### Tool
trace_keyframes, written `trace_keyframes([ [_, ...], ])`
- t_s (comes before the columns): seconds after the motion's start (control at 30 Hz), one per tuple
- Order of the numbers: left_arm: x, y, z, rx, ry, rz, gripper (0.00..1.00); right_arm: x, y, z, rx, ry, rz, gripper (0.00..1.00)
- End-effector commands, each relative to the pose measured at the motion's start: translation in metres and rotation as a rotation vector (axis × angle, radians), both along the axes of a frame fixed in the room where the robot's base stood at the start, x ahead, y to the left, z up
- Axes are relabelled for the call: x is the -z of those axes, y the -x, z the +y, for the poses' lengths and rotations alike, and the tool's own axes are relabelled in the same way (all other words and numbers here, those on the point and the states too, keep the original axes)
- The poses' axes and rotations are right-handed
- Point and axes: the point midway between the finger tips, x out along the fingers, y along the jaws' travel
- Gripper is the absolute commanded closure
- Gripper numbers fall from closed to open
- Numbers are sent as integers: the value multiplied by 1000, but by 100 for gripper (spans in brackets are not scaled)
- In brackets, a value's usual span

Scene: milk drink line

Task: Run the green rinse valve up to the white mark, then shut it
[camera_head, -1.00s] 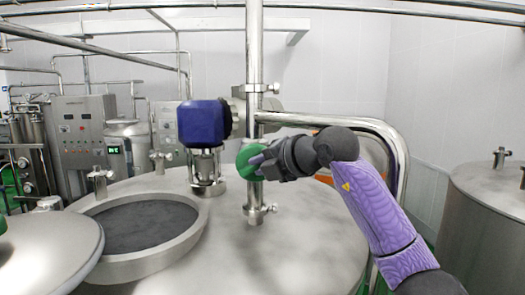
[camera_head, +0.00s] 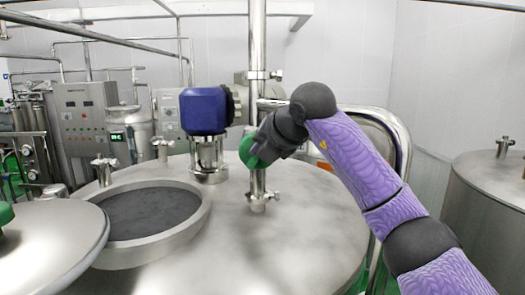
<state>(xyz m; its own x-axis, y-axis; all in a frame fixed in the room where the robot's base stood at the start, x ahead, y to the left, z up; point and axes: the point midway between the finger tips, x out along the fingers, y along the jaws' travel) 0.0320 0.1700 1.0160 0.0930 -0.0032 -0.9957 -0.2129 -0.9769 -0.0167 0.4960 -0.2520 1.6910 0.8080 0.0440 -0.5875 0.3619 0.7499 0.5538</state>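The green rinse valve handwheel (camera_head: 247,148) sits on the vertical steel pipe above the tank top. My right gripper (camera_head: 257,157) is at the handwheel and covers its right part. The fingers overlap the wheel's face and rim, but I cannot tell whether they are shut on it. The purple arm comes in from the lower right. No white mark can be made out. My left gripper is not in view.
A blue motor (camera_head: 203,110) stands on the tank just left of the valve. The vertical pipe (camera_head: 257,60) and a bent steel pipe (camera_head: 395,135) are close to my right arm. An open round hatch (camera_head: 207,222) lies at the left, with a tilted lid (camera_head: 60,240) beside it.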

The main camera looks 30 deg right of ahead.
Motion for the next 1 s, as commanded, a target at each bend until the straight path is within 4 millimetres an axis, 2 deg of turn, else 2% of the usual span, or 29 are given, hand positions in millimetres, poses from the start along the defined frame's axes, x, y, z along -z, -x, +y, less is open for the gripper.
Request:
trace_keyframes([
  [0.3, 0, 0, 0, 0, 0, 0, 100, 2, 0, 0, -1, 1, 8, 100],
  [0.33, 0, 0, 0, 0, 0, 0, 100, 2, 0, 0, -1, 1, 8, 75],
  [0.47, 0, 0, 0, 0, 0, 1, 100, 2, 0, 0, -1, 1, 5, 47],
  [0.77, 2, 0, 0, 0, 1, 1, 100, 0, 2, 0, -1, 0, 2, 46],
  [0.87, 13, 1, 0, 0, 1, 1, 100, -7, 14, -1, -2, 0, -4, 46],
  [1.0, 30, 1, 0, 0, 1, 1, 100, -27, 44, -2, -1, 0, -4, 46],
])
